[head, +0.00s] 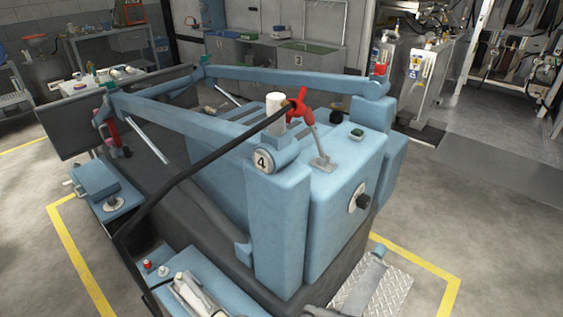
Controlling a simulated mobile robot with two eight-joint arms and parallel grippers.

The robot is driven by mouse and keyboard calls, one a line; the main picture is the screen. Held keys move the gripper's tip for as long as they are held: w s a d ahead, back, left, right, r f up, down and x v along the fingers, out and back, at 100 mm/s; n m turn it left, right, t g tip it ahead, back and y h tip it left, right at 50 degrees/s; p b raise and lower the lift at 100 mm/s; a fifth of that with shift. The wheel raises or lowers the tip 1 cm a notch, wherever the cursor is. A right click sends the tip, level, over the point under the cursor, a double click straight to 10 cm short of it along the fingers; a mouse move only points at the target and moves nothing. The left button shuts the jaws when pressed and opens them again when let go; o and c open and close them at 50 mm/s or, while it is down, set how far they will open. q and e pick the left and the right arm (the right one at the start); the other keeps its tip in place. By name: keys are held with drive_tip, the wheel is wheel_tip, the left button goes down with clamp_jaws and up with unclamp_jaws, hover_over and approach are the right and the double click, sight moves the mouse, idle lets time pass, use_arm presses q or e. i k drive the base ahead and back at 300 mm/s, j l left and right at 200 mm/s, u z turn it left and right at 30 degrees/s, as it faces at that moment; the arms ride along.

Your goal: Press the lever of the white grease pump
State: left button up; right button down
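No grease pump is clearly recognisable as such. A white cylinder (275,108) stands upright on top of the blue machine (335,205), close to a round plate marked 4. A red handle-like part (299,105) sits just right of the cylinder, at the upper end of a black hose or bar. A thin grey lever (318,148) slants from below the red part down to the machine's top; whether they are joined cannot be told. White elongated parts (190,294) at the bottom edge are partly cut off. Neither gripper is in view.
The black hose or bar (205,165) runs from the red part down left across the machine. Workbenches stand behind. Grey floor (480,215) is open at right.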

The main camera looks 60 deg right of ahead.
sight(188, 277)
drive_tip(key=z, duration=1.45)
drive_tip(key=j, duration=0.5)
drive_tip(key=z, duration=0.05)
